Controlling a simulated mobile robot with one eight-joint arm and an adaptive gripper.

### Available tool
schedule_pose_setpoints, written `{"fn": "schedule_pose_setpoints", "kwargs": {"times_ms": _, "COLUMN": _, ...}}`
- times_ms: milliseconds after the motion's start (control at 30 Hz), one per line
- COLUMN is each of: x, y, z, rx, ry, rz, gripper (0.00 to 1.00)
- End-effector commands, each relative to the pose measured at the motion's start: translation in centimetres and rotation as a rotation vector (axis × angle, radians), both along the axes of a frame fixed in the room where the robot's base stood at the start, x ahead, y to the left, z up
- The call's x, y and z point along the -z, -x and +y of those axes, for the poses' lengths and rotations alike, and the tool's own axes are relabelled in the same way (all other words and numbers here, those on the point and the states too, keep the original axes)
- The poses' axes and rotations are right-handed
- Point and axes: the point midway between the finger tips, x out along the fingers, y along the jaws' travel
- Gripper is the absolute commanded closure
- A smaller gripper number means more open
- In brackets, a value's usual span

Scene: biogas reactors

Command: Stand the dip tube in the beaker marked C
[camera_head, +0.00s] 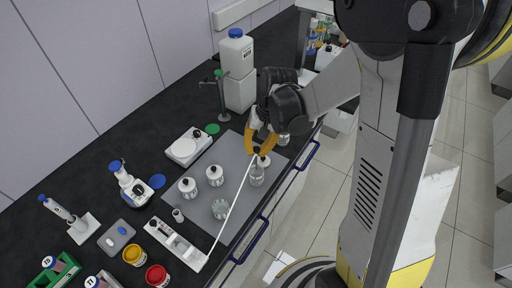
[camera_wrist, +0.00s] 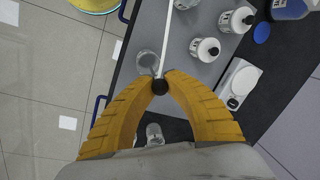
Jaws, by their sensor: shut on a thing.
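My gripper (camera_head: 259,148) has its orange fingers shut on the dark top end of the dip tube (camera_head: 237,201), a long thin white rod. In the head view the rod slants down-left from the fingers, toward a white tray. In the wrist view the fingertips (camera_wrist: 160,84) close at a black round end, and the white rod (camera_wrist: 167,50) runs upward behind it. Clear glass vessels stand on the grey mat: one (camera_head: 220,209) left of the rod, another (camera_head: 257,177) just below the gripper. A third (camera_head: 283,139) is beyond the gripper. I cannot read the letter C on any.
White jars with black caps (camera_head: 187,187) (camera_head: 215,175) stand on the grey mat (camera_head: 232,158). A white scale (camera_head: 188,147), a long white tray (camera_head: 177,245), and red (camera_head: 157,276) and yellow (camera_head: 134,256) tubs are on the black bench. Blue rails (camera_head: 252,240) line its front edge.

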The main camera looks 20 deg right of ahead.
Motion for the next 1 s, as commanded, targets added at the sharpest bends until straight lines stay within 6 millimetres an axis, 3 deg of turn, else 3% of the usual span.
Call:
{"fn": "schedule_pose_setpoints", "kwargs": {"times_ms": 33, "x": 1.1, "y": 0.0, "z": 0.0, "rx": 0.0, "ry": 0.0, "rz": 0.0, "gripper": 1.0}}
{"fn": "schedule_pose_setpoints", "kwargs": {"times_ms": 500, "x": 6.0, "y": 0.0, "z": 0.0, "rx": 0.0, "ry": 0.0, "rz": 0.0, "gripper": 1.0}}
{"fn": "schedule_pose_setpoints", "kwargs": {"times_ms": 967, "x": 6.7, "y": 0.0, "z": 0.0, "rx": 0.0, "ry": 0.0, "rz": 0.0, "gripper": 1.0}}
{"fn": "schedule_pose_setpoints", "kwargs": {"times_ms": 1000, "x": 6.7, "y": 0.0, "z": 0.0, "rx": 0.0, "ry": 0.0, "rz": 0.0, "gripper": 0.75}}
